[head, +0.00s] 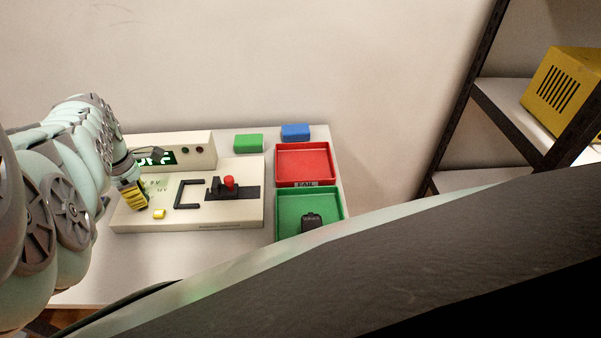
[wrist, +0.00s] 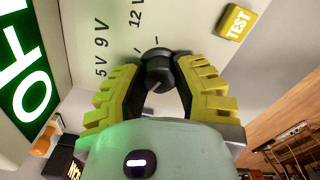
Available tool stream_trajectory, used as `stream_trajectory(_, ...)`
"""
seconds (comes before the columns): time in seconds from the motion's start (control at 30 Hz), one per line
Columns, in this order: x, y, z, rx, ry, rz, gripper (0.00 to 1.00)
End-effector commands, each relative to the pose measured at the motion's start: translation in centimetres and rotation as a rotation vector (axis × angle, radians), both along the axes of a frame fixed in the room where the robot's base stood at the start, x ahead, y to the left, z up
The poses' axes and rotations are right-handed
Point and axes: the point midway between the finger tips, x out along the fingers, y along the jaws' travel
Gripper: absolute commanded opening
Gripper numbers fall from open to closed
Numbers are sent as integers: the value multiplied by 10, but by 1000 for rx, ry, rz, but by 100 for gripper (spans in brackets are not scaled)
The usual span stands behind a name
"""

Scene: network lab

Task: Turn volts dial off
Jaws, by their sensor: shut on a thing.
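The volts dial (wrist: 158,72) is a small black round knob on a pale panel, with "5V", "9V" and "12V" printed beside it in the wrist view. My gripper (wrist: 160,66) has its yellow ribbed fingers shut on the dial, one on each side. In the head view my gripper (head: 133,192) points down at the left part of the white panel box (head: 235,219), and the dial is hidden there. A green-lit display (head: 158,158) stands behind it, its text partly covered. It also shows cut off in the wrist view (wrist: 28,85). I cannot read the dial's exact pointing.
A yellow TEST button (wrist: 236,22) lies near the dial. A red-knobbed slider (head: 229,183) and black bracket (head: 187,194) are to the right. Beyond stand a red tray (head: 303,148) and a green tray (head: 335,205) holding a black piece (head: 311,222). Green and blue blocks sit behind.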

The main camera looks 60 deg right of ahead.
Motion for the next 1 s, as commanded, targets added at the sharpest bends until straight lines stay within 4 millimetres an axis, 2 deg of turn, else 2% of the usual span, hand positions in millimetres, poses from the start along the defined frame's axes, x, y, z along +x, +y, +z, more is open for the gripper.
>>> stream_trajectory(0.17, 0, -1, -1, -1, -2, -2, 0)
stream_trajectory(0.2, 0, -1, -1, 0, -1, -3, 35)
stream_trajectory(0.47, 0, -1, 0, 0, -1, -3, 62)
stream_trajectory(1.0, 1, -1, 7, 0, -1, -1, 63)
